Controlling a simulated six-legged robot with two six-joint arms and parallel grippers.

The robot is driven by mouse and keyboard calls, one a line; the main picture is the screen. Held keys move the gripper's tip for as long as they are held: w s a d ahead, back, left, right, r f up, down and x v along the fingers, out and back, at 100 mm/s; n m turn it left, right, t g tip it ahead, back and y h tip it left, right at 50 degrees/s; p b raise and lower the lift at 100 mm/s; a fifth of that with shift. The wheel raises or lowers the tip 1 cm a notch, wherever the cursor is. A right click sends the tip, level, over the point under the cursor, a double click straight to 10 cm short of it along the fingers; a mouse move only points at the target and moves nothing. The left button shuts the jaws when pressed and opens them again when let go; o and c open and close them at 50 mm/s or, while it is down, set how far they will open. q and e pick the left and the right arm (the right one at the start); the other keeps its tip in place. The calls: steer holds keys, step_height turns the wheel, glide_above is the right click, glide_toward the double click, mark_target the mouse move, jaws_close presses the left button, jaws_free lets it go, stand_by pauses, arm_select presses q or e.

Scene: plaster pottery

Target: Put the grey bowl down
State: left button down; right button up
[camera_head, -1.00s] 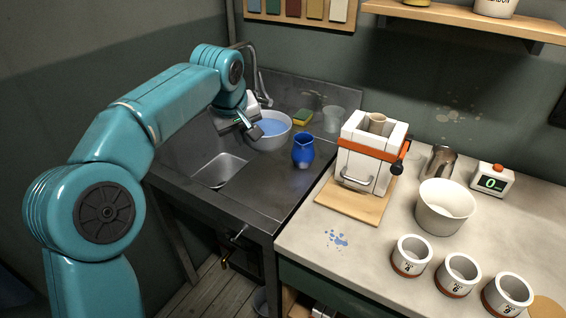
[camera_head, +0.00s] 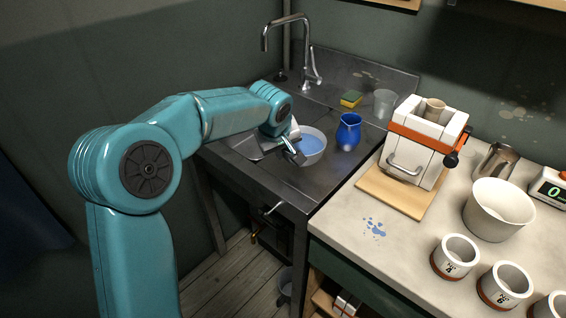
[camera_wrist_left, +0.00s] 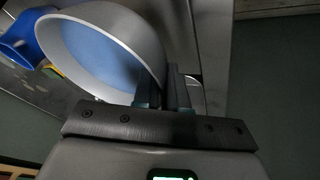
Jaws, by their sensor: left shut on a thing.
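The grey bowl (camera_head: 323,157), blue inside, is over the steel sink top, right of the basin and in front of the blue jug (camera_head: 348,134). I cannot tell whether its base touches the steel. My left gripper (camera_head: 293,151) is shut on the bowl's near-left rim. In the left wrist view the bowl (camera_wrist_left: 150,35) shows large and tilted in the picture, with the fingers (camera_wrist_left: 172,90) at its rim. My right gripper is not in view.
A tap (camera_head: 308,60) stands at the back of the sink. A sponge (camera_head: 351,99) and a clear cup (camera_head: 385,103) stand behind the jug. A white and orange mould (camera_head: 415,150) on a wooden board stands to the right. Bare steel lies in front of the bowl.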

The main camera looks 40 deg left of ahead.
arm_select(q)
step_height(320, 180, down, 4)
steer(key=shift+w+a+f, duration=0.1)
steer(key=shift+b, duration=0.3)
steer(key=c, duration=1.2)
jaws_free()
steer(key=shift+o, duration=0.2)
